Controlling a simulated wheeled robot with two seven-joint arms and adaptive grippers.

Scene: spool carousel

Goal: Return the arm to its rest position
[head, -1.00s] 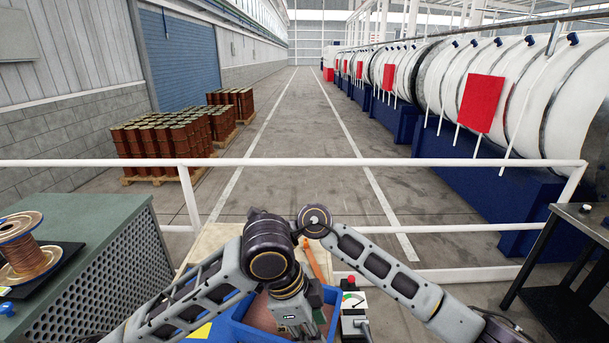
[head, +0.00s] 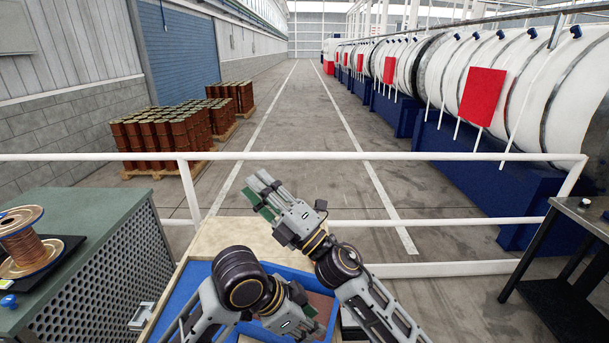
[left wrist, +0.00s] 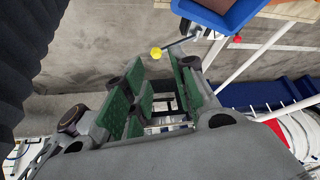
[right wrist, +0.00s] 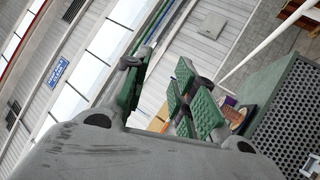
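My left arm comes in from the lower left of the head view. Its gripper (head: 318,318) points down over the blue bin, with its fingertips partly hidden. In the left wrist view its green-padded fingers (left wrist: 165,95) stand apart with nothing between them. My right arm comes in from the lower right and crosses toward the middle. Its gripper (head: 258,190) is raised, pointing up and left, above the wooden top near the white rail. In the right wrist view its green-padded fingers (right wrist: 158,95) are apart and empty.
A blue bin (head: 185,290) lies below my arms. A copper wire spool (head: 22,238) stands on a black tray on the green cabinet (head: 90,215) at left. A white rail (head: 400,156) crosses ahead. A dark table (head: 580,225) stands right.

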